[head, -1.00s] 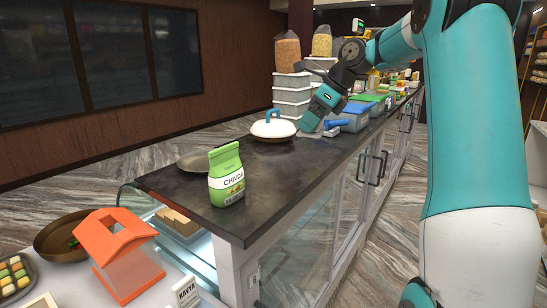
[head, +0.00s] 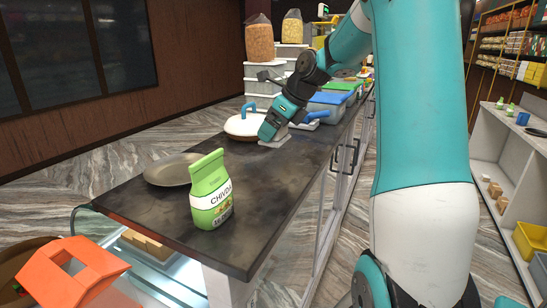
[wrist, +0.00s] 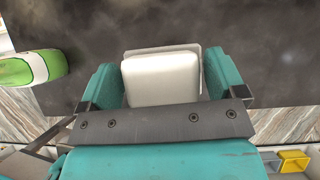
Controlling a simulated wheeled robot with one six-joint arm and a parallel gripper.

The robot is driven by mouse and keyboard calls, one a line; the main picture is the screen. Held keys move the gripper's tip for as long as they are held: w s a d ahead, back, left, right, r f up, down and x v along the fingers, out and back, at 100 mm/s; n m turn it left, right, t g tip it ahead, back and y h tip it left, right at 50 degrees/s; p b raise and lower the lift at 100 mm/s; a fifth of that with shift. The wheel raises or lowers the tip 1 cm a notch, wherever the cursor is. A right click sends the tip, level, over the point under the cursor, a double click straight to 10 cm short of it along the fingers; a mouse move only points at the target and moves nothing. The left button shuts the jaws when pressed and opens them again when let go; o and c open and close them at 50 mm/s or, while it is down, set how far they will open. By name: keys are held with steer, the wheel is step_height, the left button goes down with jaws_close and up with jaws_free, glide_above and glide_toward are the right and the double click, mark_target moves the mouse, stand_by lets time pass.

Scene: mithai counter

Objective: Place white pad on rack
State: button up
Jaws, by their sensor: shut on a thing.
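The white pad (wrist: 160,78) lies between the two fingers of my gripper (wrist: 160,88) in the wrist view, with my gripper shut on it. A paler grey-white flat edge shows just behind the pad; I cannot tell whether it is part of it. In the head view my gripper (head: 270,132) points down over the dark counter, with a white piece (head: 274,141) showing at its tip. I cannot tell whether the pad touches the counter. Shelving (head: 500,150) stands at the right; I cannot tell whether it is the rack.
A green chivda packet (head: 211,192) and a grey plate (head: 172,169) stand on the counter (head: 150,205). A white-lidded pan (head: 243,126) with a blue handle is just left of my gripper. Blue bins (head: 325,108) stand behind. An orange house-shaped holder (head: 70,272) is at lower left.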

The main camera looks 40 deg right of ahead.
step_height(320, 180, down, 8)
steer(key=shift+r+p, duration=0.1)
steer(key=shift+p, duration=0.4)
steer(key=o, duration=0.6)
steer(key=shift+f, duration=0.2)
steer(key=shift+o, duration=0.2)
steer(key=shift+r, duration=0.1)
